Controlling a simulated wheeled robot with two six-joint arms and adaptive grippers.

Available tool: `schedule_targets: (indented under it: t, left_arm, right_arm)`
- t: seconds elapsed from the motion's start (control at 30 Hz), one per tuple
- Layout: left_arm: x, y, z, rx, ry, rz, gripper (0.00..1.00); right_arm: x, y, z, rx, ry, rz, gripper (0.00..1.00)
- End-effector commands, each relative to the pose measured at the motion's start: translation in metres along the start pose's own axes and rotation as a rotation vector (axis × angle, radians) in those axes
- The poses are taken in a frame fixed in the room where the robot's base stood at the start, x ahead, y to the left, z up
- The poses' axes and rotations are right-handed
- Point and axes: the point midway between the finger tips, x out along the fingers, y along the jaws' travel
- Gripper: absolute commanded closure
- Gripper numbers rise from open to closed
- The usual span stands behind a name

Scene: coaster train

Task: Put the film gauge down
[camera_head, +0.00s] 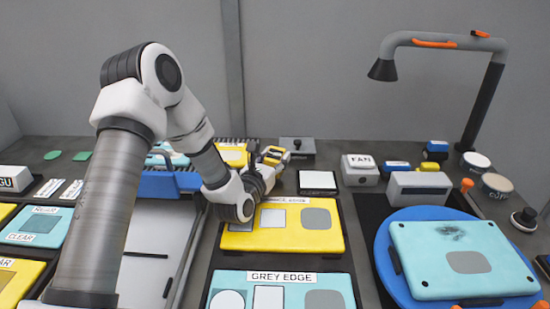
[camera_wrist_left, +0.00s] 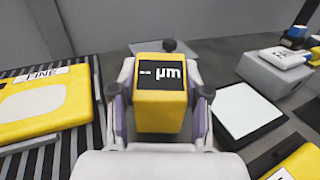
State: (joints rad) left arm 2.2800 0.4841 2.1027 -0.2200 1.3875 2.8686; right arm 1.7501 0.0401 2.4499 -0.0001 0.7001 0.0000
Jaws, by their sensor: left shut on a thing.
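The film gauge (camera_wrist_left: 160,95) is a yellow block with a black display reading "-- µm" in the left wrist view. My left gripper (camera_wrist_left: 158,112) is shut on it, one finger on each side. In the head view the gripper (camera_head: 266,167) is at the back of the bench, behind the yellow panel in the "grey edge" column, and the gauge's yellow body (camera_head: 273,156) shows at its tip. I cannot tell whether the gauge touches the bench. My right gripper is not in view.
A white square pad on a black base (camera_head: 318,181) lies just right of the gripper. A striped rack with a yellow "FINE" panel (camera_wrist_left: 42,104) is on the left. A blue turntable (camera_head: 385,262) holds a teal panel (camera_head: 425,245).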

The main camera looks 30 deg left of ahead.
Motion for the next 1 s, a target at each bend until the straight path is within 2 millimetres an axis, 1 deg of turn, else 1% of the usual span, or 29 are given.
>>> schedule_targets:
  t: [0.17, 0.27, 0.3, 0.33, 0.37, 0.67, 0.77, 0.83, 0.87, 0.9, 0.97, 1.0]
  left_arm:
    - [0.0, 0.0, -0.005, 0.0, -0.001, 0.0, 1.0]
    - [0.0, 0.0, -0.004, 0.0, -0.001, 0.0, 1.0]
    - [0.0, 0.0, -0.004, 0.0, 0.0, 0.0, 0.43]
    - [0.0, 0.0, -0.004, 0.0, 0.0, 0.0, 0.32]
    - [0.0, 0.0, -0.004, 0.0, 0.0, 0.0, 0.28]
    - [0.0, 0.0, -0.003, 0.0, 0.0, 0.0, 0.28]
    - [0.0, 0.0, 0.005, 0.0, 0.0, 0.0, 0.28]
    - [0.0, 0.0, 0.015, 0.0, 0.0, 0.0, 0.28]
    - [-0.003, 0.0, 0.015, -0.001, 0.0, 0.001, 0.28]
    - [-0.014, 0.001, 0.005, -0.004, 0.004, 0.002, 0.28]
    - [-0.031, 0.001, 0.005, -0.006, 0.003, 0.002, 0.28]
    - [-0.043, 0.001, 0.004, -0.007, 0.003, 0.002, 0.28]
  right_arm:
    - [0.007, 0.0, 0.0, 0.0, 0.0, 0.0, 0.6]
    - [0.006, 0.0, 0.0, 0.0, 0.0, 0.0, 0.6]
    - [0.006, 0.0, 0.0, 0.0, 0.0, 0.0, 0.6]
    - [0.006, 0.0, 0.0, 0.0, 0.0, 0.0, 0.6]
    - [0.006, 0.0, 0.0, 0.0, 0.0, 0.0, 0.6]
    - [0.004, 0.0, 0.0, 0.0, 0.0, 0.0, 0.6]
    - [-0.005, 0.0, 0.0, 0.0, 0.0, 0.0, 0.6]
    - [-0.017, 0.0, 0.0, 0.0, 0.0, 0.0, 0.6]
    - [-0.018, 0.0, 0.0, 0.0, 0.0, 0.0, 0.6]
    - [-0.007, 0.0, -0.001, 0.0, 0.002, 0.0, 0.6]
    - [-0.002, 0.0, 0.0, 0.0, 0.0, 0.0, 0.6]
    - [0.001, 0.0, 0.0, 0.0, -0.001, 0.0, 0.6]
